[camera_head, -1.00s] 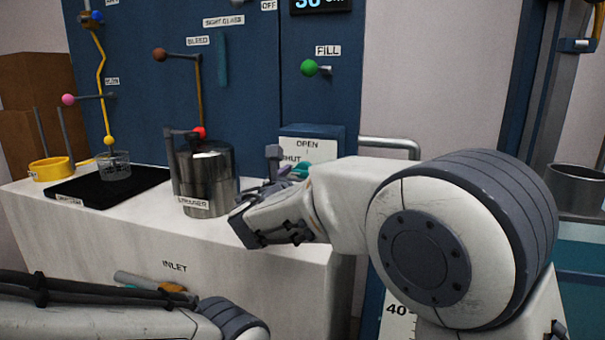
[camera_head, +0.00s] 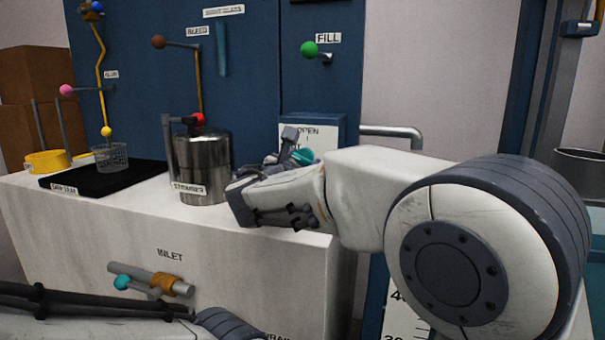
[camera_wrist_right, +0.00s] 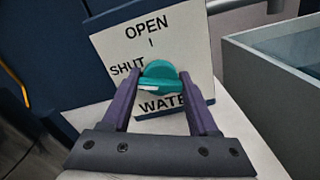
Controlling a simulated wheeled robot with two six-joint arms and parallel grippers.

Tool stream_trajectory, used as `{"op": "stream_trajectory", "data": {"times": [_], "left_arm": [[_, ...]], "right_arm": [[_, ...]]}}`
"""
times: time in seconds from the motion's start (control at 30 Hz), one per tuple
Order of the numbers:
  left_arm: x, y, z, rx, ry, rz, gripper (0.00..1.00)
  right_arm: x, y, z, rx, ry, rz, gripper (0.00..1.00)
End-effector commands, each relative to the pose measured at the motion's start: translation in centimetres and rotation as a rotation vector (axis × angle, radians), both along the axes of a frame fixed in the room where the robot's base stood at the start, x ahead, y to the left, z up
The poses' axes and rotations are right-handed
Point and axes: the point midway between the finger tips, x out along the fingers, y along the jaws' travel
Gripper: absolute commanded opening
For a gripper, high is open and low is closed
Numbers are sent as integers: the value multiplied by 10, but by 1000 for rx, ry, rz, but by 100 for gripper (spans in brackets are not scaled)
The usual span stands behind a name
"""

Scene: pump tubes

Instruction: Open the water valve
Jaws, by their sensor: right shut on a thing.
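The water valve's teal handle (camera_wrist_right: 160,84) shows in the right wrist view in front of a white plate (camera_wrist_right: 148,38) marked OPEN, SHUT and WATER. Its bar lies nearly level, with a pale mark near its left end, just below the word SHUT. My right gripper (camera_wrist_right: 162,80) has a finger on each side of the handle and is shut on it. In the head view the handle (camera_head: 303,157) is partly hidden behind my right gripper (camera_head: 290,149). My left gripper is not in view; only part of my left arm shows at lower left.
A metal strainer pot (camera_head: 205,160) stands close left of my right gripper on the white counter (camera_head: 120,215). A black drip tray (camera_head: 75,180) lies further left. The inlet pipe (camera_head: 165,278) with a teal handle is on the counter's front. A grey pipe (camera_head: 395,132) is behind my right wrist.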

Motion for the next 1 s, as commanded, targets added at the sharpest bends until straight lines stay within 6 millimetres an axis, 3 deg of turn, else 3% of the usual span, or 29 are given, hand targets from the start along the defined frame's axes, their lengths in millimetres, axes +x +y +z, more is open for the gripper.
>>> {"op": "stream_trajectory", "data": {"times": [0.03, 0.3, 1.0], "left_arm": [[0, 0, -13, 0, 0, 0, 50], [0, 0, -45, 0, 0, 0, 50], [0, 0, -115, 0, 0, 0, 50]], "right_arm": [[0, 0, -6, 46, -16, 0, 4], [0, 0, -6, 291, -95, -1, 4], [0, 1, -4, 900, -291, -1, 4]]}}
